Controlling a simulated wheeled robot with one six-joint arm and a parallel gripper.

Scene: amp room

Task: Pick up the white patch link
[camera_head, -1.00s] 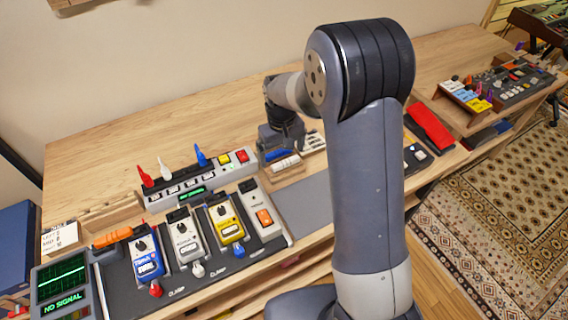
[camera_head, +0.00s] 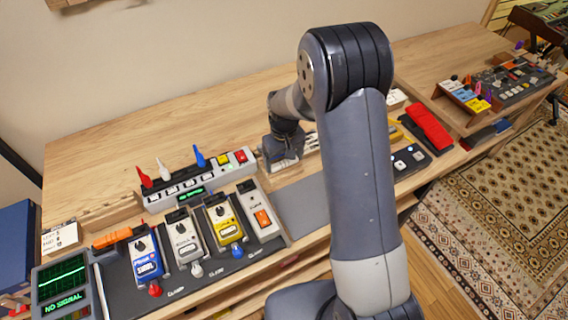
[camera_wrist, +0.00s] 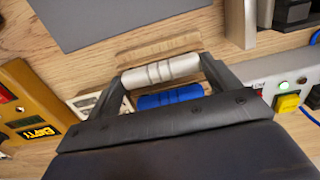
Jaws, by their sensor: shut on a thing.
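The white patch link (camera_wrist: 160,72) is a short ribbed white cylinder. In the wrist view it lies between the two fingertips of my gripper (camera_wrist: 165,75), which is shut on it at its ends. A blue patch link (camera_wrist: 170,96) lies just behind it, partly hidden by the gripper body. In the head view my gripper (camera_head: 283,158) is low at the small wooden rack behind the grey mat. The white link is largely hidden there. I cannot tell whether it is clear of the rack.
A power strip (camera_head: 200,178) with red, white and blue plugs stands left of my gripper. Pedals sit on a dark board in front, including a yellow pedal (camera_head: 225,222). A grey mat (camera_head: 308,203) lies bare in front. A red case (camera_head: 428,127) is at the right.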

